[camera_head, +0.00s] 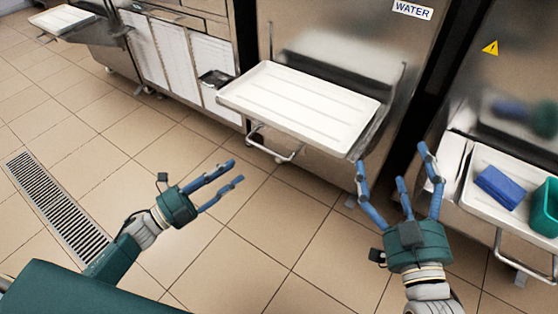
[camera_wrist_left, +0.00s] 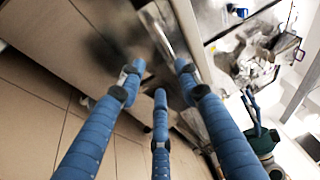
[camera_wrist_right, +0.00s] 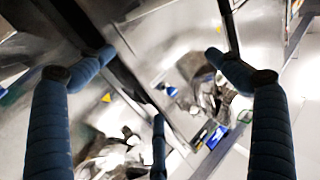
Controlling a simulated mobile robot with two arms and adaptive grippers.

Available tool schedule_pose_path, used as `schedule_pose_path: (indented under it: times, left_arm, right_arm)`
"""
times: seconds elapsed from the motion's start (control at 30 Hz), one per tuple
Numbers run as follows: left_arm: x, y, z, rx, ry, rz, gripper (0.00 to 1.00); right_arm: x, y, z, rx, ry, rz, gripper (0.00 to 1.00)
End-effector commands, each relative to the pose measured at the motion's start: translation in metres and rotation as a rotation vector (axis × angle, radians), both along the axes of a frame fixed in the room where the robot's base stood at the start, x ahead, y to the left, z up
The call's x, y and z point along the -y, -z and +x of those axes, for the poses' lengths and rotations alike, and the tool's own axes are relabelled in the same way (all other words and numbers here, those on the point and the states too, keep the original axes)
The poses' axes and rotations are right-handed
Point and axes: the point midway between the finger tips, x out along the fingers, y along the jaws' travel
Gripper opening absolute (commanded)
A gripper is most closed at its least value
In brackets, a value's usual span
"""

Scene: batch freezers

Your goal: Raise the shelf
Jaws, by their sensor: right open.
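The white tray-like shelf (camera_head: 300,105) sticks out level from the steel freezer marked WATER in the head view, with a metal bar handle (camera_head: 272,148) under its front edge. My left gripper (camera_head: 236,172) is open and empty over the floor, left of and below the shelf in the picture. Its blue fingers also show spread in the left wrist view (camera_wrist_left: 160,85). My right gripper (camera_head: 392,165) is open and empty, with its fingers pointing up, near the shelf's right front corner. The right wrist view shows its fingers apart (camera_wrist_right: 165,75). Neither gripper visibly holds the shelf.
At the right, another white shelf (camera_head: 478,207) holds a blue object (camera_head: 500,187) and a green container (camera_head: 546,208). Another white shelf (camera_head: 62,21) stands out at the far left. A floor drain (camera_head: 55,205) crosses the tiles. The floor in front of the shelf is clear.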

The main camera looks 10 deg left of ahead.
Motion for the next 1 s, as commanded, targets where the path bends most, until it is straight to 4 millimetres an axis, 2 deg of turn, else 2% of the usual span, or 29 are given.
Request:
schedule_pose_path:
  times: [0.1, 0.23, 0.7, 1.0]
  left_arm:
    - [0.009, -0.005, -0.005, 0.064, 0.049, 0.036, 0.34]
    - [0.017, -0.012, 0.000, 0.080, 0.059, 0.041, 0.34]
    - [0.070, -0.025, 0.059, 0.076, 0.054, 0.039, 0.34]
    - [0.082, -0.028, 0.072, 0.073, 0.054, 0.038, 0.34]
  right_arm:
    - [0.001, -0.019, -0.009, 0.057, -0.001, 0.014, 0.92]
    - [0.001, -0.033, -0.012, 0.090, -0.003, 0.023, 0.92]
    - [-0.001, -0.083, -0.026, 0.320, -0.017, 0.087, 0.92]
    - [-0.001, -0.096, -0.033, 0.380, -0.020, 0.104, 0.92]
